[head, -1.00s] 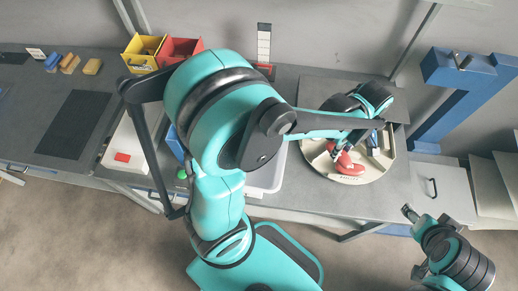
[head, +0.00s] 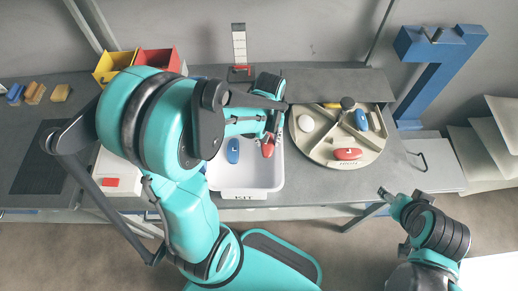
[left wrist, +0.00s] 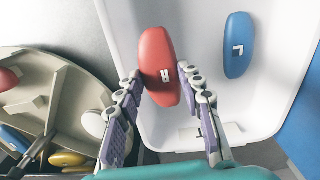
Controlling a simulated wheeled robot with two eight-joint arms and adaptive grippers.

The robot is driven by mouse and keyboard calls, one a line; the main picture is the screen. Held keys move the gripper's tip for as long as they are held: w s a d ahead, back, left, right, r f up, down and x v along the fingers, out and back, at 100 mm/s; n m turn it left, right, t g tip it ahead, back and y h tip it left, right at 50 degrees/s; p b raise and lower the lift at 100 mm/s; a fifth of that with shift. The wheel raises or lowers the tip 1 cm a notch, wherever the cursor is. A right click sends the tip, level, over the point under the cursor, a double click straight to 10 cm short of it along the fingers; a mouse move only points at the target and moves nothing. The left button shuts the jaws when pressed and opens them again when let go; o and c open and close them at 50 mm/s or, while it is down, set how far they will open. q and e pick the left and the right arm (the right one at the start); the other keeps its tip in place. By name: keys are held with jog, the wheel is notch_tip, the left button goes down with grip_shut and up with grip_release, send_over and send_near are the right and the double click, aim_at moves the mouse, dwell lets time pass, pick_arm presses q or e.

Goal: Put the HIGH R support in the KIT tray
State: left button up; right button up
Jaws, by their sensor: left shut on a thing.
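My left gripper (head: 270,137) is shut on a red support (head: 268,148) and holds it over the right part of the white KIT tray (head: 245,181). In the left wrist view the red support (left wrist: 160,58) carries a white R mark and sits between the two fingertips (left wrist: 159,76). Its height above the tray floor is hard to judge. A blue support (head: 233,150) marked L lies in the tray, apart from the red one; it also shows in the left wrist view (left wrist: 237,46). My right gripper (head: 385,193) is at the lower right, too small to read.
The round beige carousel (head: 325,153) stands right of the tray, with another red support (head: 347,154), a blue one (head: 361,120) and a white piece (head: 306,123) in its compartments. A yellow bin (head: 112,66) and a red bin (head: 160,61) stand at the back left.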

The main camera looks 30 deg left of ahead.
pick_arm(q)
jog(key=shift+s+a+f+b, duration=0.2)
jog(key=shift+a+f, duration=0.2)
jog(key=shift+a, duration=0.2)
jog(key=shift+s+a+f+b, duration=0.1)
jog(key=shift+s+a+f, duration=0.1)
jog(key=shift+a+f, duration=0.3)
jog(key=shift+f+b, duration=0.95)
jog(key=shift+f, duration=0.8)
jog(key=shift+f, duration=0.25)
jog(key=o, duration=0.8)
jog(key=shift+r, duration=0.1)
